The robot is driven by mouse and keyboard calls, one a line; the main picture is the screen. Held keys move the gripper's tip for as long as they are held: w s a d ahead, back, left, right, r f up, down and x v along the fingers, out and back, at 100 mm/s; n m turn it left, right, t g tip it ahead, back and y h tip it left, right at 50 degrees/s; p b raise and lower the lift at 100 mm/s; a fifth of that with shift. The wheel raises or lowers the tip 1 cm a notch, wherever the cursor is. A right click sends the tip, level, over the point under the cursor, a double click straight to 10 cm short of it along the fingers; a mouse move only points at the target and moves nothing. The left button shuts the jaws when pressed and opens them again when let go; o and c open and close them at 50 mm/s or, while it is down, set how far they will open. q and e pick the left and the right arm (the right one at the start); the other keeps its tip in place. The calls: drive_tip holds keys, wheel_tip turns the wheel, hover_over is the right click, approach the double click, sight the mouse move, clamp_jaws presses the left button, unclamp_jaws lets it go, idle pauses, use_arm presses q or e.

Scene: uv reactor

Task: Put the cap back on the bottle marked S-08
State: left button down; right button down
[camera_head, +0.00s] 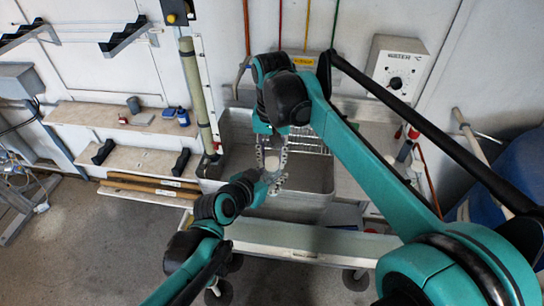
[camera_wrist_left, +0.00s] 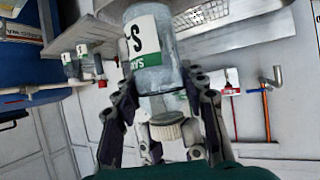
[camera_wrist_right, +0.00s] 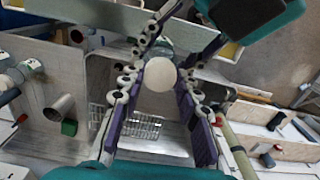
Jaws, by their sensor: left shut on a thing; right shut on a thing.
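The bottle (camera_wrist_left: 150,45) is clear with a green and white label; a large "S" shows and the rest of the marking is cut off. My left gripper (camera_wrist_left: 160,110) is shut on the bottle. The white ribbed cap (camera_wrist_left: 168,128) is at the bottle's neck, in line with it; I cannot tell if it is seated. In the right wrist view the cap (camera_wrist_right: 160,75) is a pale disc between the fingers of my right gripper (camera_wrist_right: 160,80), which is shut on it. In the head view my left gripper (camera_head: 272,182) and right gripper (camera_head: 271,160) meet.
A grey basin (camera_head: 300,205) with a wire basket (camera_head: 308,142) lies below and behind the grippers. A control box with a dial (camera_head: 398,68) is on the wall. Small blue items (camera_head: 183,117) sit on a shelf at left. A pole (camera_head: 198,95) stands left of the basin.

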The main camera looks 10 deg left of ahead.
drive_tip(key=c, duration=1)
unclamp_jaws()
wheel_tip(320, 180, up, 12)
drive_tip(key=shift+d, duration=0.1)
drive_tip(key=s+d+f+t, duration=0.2)
drive_tip(key=s+d+f, duration=0.2)
drive_tip(key=d+f, duration=0.3)
drive_tip(key=s+d+f+t, duration=0.2)
drive_tip(key=s+d+f, duration=0.3)
drive_tip(key=d, duration=0.5)
drive_tip(key=s+d+f+t, duration=0.3)
drive_tip(key=s+d+f, duration=0.2)
drive_tip(key=d+f, duration=0.3)
drive_tip(key=shift+d+f, duration=0.3)
drive_tip(key=shift+f, duration=0.3)
